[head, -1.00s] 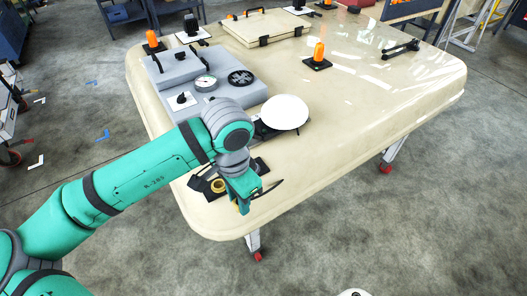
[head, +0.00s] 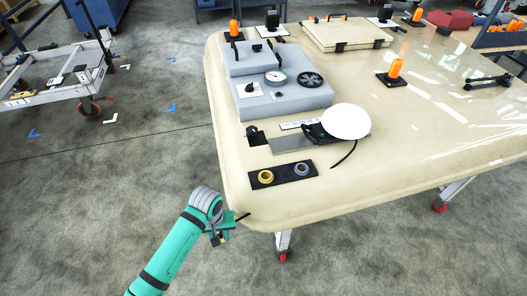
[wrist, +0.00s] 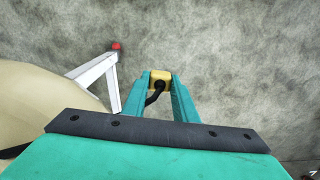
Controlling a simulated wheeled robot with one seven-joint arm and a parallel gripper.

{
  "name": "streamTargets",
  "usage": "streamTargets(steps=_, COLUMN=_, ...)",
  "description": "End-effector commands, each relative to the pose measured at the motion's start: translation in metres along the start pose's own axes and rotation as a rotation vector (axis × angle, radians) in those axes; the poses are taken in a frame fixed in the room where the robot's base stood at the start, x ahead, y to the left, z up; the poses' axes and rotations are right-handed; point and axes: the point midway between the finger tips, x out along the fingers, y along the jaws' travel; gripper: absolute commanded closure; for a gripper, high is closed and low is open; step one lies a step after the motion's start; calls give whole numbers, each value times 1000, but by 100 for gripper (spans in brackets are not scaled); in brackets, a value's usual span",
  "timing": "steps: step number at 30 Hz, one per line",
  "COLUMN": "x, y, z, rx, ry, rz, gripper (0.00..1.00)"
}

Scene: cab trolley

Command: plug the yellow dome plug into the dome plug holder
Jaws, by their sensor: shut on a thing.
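My gripper (head: 217,239) is off the table's near left corner, over the floor. In the wrist view its teal fingers (wrist: 160,98) are shut on the yellow dome plug (wrist: 160,75), a small yellow block with a black cable curving from it. In the head view the plug is tiny and mostly hidden. A black plate (head: 284,183) on the table's near left carries a yellow ring socket (head: 265,177) and a grey ring socket (head: 302,169); it appears to be the dome plug holder. My gripper is apart from it, nearer and to the left.
The cream table (head: 400,165) has a rounded edge. A white dome (head: 345,121) with a black cable stands behind the plate, beside a grey panel block (head: 285,98). Orange lamps (head: 395,68) stand farther back. The floor left of the table is clear near my arm.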

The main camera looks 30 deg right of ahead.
Motion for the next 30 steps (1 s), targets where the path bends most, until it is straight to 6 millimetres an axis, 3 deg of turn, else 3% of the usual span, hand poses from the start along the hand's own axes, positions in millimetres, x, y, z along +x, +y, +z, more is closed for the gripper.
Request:
streamTargets(steps=3, x=45, y=-27, z=-2, rx=-181, ry=-4, rz=2, gripper=100)
streamTargets(steps=6, x=72, y=-43, z=-2, rx=-287, ry=-5, rz=-4, gripper=100)
streamTargets(steps=9, x=85, y=-50, z=-3, rx=-340, ry=-6, rz=-6, gripper=100)
streamTargets(steps=30, x=88, y=-57, z=1, rx=-355, ry=-15, rz=-14, gripper=100)
